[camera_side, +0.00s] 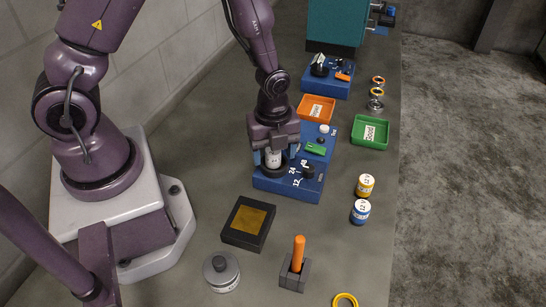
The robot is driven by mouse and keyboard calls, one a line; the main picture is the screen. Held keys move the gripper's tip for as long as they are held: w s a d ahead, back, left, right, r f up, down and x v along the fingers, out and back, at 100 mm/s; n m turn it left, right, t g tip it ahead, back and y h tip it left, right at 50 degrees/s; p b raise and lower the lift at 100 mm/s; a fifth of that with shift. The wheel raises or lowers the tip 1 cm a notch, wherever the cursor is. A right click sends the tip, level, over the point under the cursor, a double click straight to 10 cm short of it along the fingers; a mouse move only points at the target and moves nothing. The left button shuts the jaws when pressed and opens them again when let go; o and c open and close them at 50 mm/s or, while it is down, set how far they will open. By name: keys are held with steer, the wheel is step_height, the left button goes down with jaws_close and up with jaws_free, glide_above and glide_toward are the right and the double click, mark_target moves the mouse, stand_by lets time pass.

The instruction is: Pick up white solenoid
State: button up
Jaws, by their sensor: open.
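The white solenoid (273,160) is a small white cylinder with dark marks. It stands upright at the left side of the blue fixture (291,189), which bears the marks 24 and 12 and a black knob. My gripper (272,158) points straight down over it, with its fingers on either side of the cylinder. The jaws are open. I cannot tell whether a finger touches the solenoid. The gripper body hides its top.
An orange tray (316,109) and a green tray (370,132) lie beyond the fixture. Yellow (365,186) and blue (360,211) cylinders stand at right. A black box (248,223), a grey canister (221,271) and an orange-handled tool (298,254) stand in front.

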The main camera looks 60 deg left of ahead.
steer(key=shift+f, duration=0.1)
steer(key=shift+c, duration=0.2)
jaws_close()
